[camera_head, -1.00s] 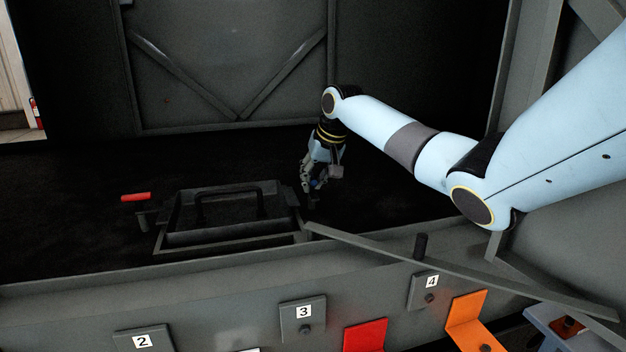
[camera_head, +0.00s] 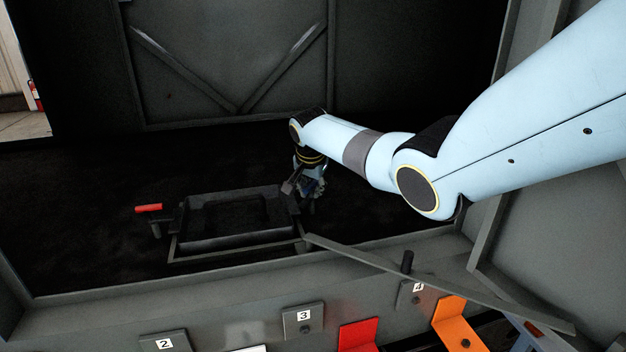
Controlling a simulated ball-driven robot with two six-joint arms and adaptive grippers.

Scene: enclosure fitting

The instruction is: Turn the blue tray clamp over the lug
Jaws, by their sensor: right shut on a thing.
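The dark tray (camera_head: 235,243) sits on the black floor of the enclosure. My right gripper (camera_head: 308,200) is at the tray's right end, pointing down, and is shut on the blue tray clamp. The clamp is almost wholly hidden by the fingers and the dark surroundings, so its angle cannot be told. The lug is not clear to see there either. A clamp with a red handle (camera_head: 148,207) stands at the tray's left end, with the handle lying sideways and pointing left. My left gripper is not in view.
A grey bar (camera_head: 430,276) slants from near the tray's right front corner across the enclosure's front wall (camera_head: 130,307). Numbered plates (camera_head: 303,320), a red bracket (camera_head: 358,335) and an orange bracket (camera_head: 452,320) are on the front. The floor left of the tray looks clear.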

